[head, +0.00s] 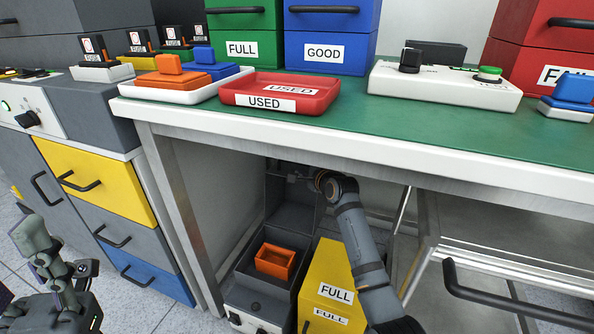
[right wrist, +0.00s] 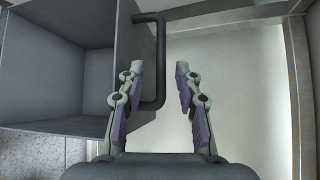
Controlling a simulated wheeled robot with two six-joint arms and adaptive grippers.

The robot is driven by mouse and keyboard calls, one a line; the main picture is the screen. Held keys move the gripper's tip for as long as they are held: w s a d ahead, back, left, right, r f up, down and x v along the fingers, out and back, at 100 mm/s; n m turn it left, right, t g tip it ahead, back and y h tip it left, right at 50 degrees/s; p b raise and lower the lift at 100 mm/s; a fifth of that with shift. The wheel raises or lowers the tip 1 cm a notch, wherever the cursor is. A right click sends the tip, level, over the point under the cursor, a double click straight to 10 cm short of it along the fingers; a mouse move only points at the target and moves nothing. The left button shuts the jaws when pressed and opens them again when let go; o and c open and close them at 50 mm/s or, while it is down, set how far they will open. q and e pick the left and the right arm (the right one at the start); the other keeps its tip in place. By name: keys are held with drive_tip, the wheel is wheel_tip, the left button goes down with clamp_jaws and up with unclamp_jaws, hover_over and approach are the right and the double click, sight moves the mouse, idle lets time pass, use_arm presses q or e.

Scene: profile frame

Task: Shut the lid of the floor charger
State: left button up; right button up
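The floor charger (head: 248,297) is a dark grey box on the floor under the workbench. An orange tray (head: 274,262) sits inside it. Its lid (head: 290,208) stands open and upright at the back. In the right wrist view the lid (right wrist: 60,65) is a hollow grey shell with a black bar handle (right wrist: 158,60). My right gripper (head: 288,173) is at the lid's top, partly hidden by its wrist. In the right wrist view its open fingers (right wrist: 160,70) appear either side of the handle; contact is unclear. My left gripper (head: 35,240) is at lower left, far from the charger.
A yellow bin (head: 328,275) marked FULL stands just right of the charger. The workbench edge (head: 350,140) passes above the arm, with a red USED tray (head: 280,92) on top. A bench leg (head: 175,195) stands left of the charger, beside a drawer cabinet (head: 95,180).

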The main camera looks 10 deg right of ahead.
drive_tip(key=b+x, duration=0.2)
drive_tip(key=x, duration=0.2)
drive_tip(key=shift+f, duration=0.2)
drive_tip(key=shift+w+r, duration=0.1)
drive_tip(key=shift+w, duration=0.15)
clamp_jaws()
